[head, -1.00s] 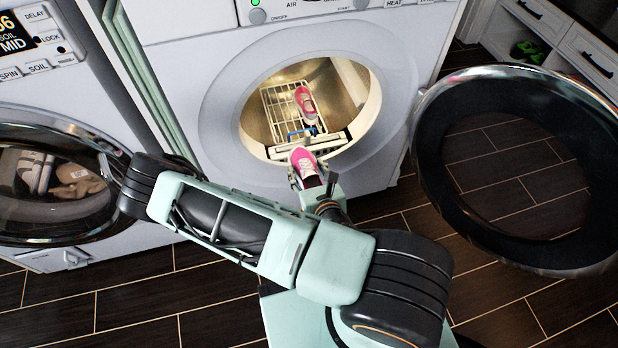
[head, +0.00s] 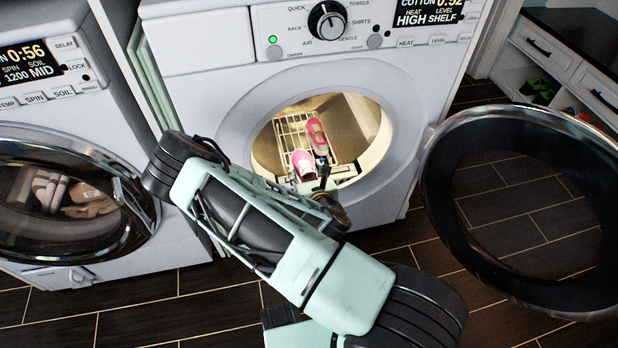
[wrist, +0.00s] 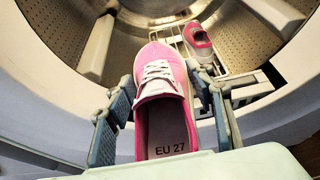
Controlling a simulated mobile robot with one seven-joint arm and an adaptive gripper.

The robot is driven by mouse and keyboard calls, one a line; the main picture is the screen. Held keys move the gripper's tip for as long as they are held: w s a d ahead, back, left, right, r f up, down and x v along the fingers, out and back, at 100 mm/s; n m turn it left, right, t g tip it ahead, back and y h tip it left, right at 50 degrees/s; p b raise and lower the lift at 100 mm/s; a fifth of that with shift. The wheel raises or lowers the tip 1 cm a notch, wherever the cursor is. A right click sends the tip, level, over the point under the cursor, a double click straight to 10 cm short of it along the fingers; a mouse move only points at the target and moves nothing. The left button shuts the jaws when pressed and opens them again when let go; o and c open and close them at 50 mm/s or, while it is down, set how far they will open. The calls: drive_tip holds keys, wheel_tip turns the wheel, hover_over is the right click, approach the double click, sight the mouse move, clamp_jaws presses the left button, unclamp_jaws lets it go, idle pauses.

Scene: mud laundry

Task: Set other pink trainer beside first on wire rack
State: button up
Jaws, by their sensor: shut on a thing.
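A pink trainer with white laces (wrist: 162,88) is in my gripper (wrist: 166,100), with one finger on each side of it. In the head view this held trainer (head: 304,163) is at the dryer's opening, toe pointing into the drum. The first pink trainer (head: 317,134) lies on the white wire rack (head: 284,133) inside the drum, farther in and to the right. It also shows in the wrist view (wrist: 195,40). In the head view my arm hides most of my gripper (head: 312,183) and the rack's near end.
The dryer's round door (head: 432,215) stands wide open on the right. The opening's rim (head: 235,135) surrounds my gripper. A second machine with a shut door (head: 130,215) is on the left. The rack left of the first trainer looks bare.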

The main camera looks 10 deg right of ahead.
drive_tip(key=w+a+f+b, duration=0.1)
drive_tip(key=w+f+b, duration=0.15)
drive_tip(key=w, duration=1.05)
drive_tip(key=w+f+b, duration=0.1)
drive_tip(key=w+b, duration=0.3)
drive_tip(key=w, duration=0.9)
wheel_tip(320, 180, down, 9)
drive_tip(key=shift+w+f, duration=0.1)
drive_tip(key=shift+f, duration=0.55)
drive_tip(key=o, duration=1.3)
